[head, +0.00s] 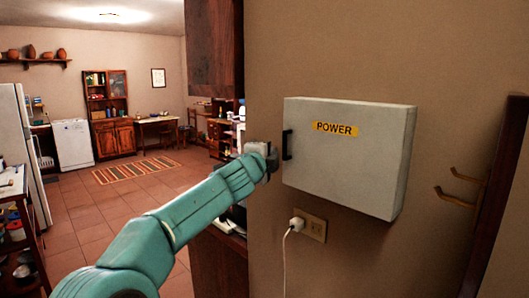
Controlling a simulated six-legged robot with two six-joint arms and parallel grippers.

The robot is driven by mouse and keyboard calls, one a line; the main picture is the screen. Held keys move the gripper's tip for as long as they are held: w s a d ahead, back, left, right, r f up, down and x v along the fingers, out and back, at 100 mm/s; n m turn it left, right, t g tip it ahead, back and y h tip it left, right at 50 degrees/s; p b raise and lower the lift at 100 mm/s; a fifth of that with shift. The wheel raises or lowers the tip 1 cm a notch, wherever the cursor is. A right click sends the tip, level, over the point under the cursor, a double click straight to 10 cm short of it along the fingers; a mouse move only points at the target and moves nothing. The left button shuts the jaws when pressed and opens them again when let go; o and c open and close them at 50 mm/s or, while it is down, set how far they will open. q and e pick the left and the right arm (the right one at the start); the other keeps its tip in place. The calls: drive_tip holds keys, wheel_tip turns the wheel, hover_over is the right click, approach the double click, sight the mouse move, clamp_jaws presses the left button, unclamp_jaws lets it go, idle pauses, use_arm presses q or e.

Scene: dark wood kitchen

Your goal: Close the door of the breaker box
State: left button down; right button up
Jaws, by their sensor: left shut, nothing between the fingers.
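The breaker box (350,158) is a grey-white metal box on the beige wall, right of centre in the head view. Its door (335,170), with a yellow POWER label, lies flush over the front and looks closed. A dark handle (287,145) is at the door's left edge. My left gripper (272,160) is shut and empty, just left of the handle. I cannot tell whether it touches the box. My right gripper is not in view.
A wall outlet (314,229) with a white plug (297,224) and cord is below the box. Wall hooks (460,190) and a dark wooden post (497,195) are to the right. Tiled floor (90,215) and a striped rug (136,169) lie open at left.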

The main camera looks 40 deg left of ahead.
use_arm(q)
drive_tip(key=shift+w, duration=0.35)
idle(0.6)
drive_tip(key=shift+f, duration=0.1)
